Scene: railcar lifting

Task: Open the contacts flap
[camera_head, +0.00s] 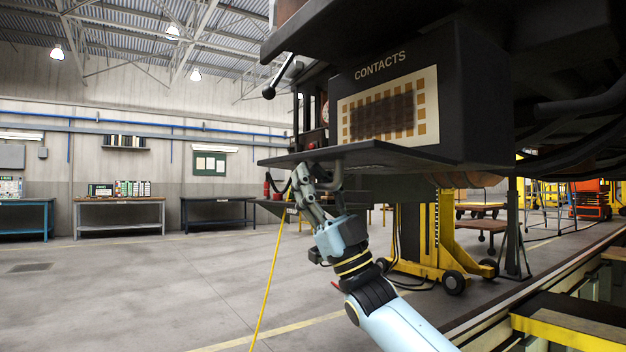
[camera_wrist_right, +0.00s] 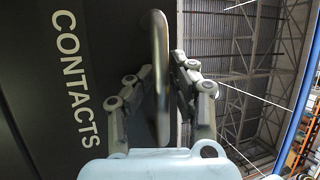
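The contacts flap (camera_head: 365,153) is a dark plate hinged along the bottom of the black contacts box (camera_head: 480,110). It is folded down to about level, so the cream panel with copper-coloured contacts (camera_head: 385,108) is exposed. My right gripper (camera_head: 305,178) reaches up from below to the flap's underside. In the right wrist view the flap's outer face (camera_wrist_right: 60,110) carries the word CONTACTS. There the right gripper (camera_wrist_right: 160,75) has its fingers closed on both sides of the metal flap handle (camera_wrist_right: 158,35). My left gripper is not in view.
A yellow lifting jack (camera_head: 435,235) stands on the floor behind my right arm. A yellow cable (camera_head: 268,280) hangs left of the arm. Workbenches (camera_head: 120,205) line the far wall. The floor at left is clear. A pit edge (camera_head: 530,285) runs along the right.

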